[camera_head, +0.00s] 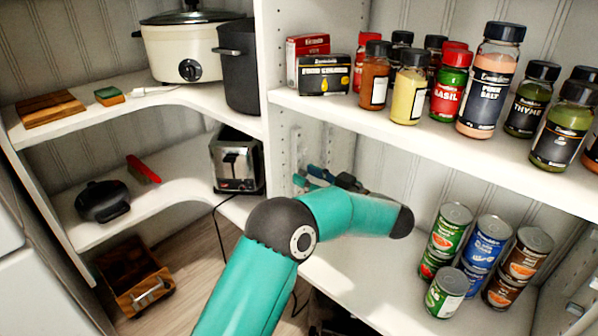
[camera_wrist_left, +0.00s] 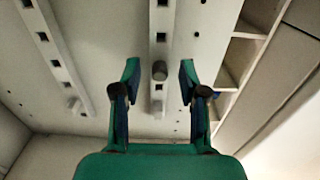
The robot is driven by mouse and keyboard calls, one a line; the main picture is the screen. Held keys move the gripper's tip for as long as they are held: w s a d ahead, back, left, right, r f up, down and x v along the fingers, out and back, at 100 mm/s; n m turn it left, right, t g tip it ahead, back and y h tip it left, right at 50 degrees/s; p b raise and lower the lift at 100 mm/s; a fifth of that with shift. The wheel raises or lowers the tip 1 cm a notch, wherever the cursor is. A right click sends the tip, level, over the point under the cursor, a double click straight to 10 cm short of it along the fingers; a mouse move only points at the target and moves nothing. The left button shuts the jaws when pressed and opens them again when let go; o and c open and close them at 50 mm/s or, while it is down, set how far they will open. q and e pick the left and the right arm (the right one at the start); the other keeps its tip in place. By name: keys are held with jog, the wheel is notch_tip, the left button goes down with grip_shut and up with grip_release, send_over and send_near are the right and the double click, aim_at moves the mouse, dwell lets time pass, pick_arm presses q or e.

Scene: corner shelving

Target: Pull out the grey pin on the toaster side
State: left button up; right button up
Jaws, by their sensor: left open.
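The grey pin (camera_wrist_left: 159,70) is a short, round-ended peg on a slotted rail in the left wrist view. It shows between the two fingertips of my left gripper (camera_wrist_left: 158,76), with a gap on each side. The gripper is open and holds nothing. In the head view my left gripper (camera_head: 312,179) is at the upright panel right of the toaster (camera_head: 238,163), partly behind my teal arm. I cannot make out the pin there. How far the fingertips are from the rail is hard to tell. My right gripper is not in view.
In the head view, spice jars (camera_head: 489,80) stand on the shelf above and several cans (camera_head: 447,230) stand at right. A black cable (camera_head: 219,235) hangs below the toaster.

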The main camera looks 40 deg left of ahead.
pick_arm(q)
grip_shut()
jog(key=shift+d, duration=0.2)
dwell(0.3)
jog(key=d, duration=0.2)
jog(key=d+p, duration=0.2)
jog(key=d, duration=0.1)
jog(key=shift+s+d, duration=0.25)
jog(key=shift+d, duration=0.05)
dwell(0.7)
